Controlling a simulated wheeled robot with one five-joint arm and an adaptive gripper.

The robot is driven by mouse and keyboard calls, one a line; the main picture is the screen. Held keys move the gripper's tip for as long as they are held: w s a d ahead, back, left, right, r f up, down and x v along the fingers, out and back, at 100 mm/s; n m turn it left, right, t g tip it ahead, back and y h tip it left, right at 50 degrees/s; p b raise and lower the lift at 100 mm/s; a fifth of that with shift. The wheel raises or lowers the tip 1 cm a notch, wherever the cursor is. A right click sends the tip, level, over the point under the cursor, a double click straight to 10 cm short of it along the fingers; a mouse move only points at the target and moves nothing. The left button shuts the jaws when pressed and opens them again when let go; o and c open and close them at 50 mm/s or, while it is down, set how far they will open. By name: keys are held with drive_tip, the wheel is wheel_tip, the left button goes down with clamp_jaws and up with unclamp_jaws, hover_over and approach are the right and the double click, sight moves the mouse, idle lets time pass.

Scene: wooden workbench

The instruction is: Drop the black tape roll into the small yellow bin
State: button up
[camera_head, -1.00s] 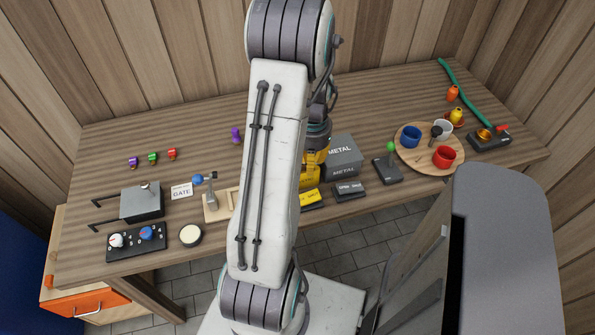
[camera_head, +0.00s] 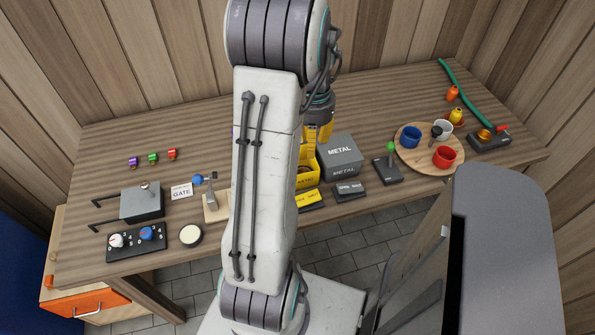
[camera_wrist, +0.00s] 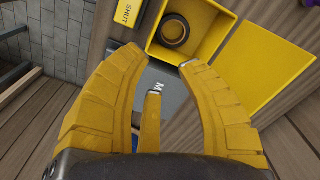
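The small yellow bin (camera_head: 304,178) stands on the workbench, partly hidden by my arm in the head view. In the wrist view the bin (camera_wrist: 214,43) is open, with a yellow flap, seemingly its lid, to its right. The black tape roll (camera_wrist: 174,31) lies inside the bin, near its left corner in the wrist view. My gripper (camera_wrist: 160,58) is open and empty, with its yellow fingers spread apart from the roll. In the head view my gripper shows only partly, behind my arm above the bin.
A grey METAL bin (camera_head: 340,158) stands right beside the yellow bin. Yellow and dark label blocks (camera_head: 349,190) lie in front. A green-knobbed lever (camera_head: 388,165) and a round board (camera_head: 428,160) with cups are to the right. A GATE sign (camera_head: 181,191) is left.

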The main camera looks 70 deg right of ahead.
drive_tip(key=shift+r, duration=2.2)
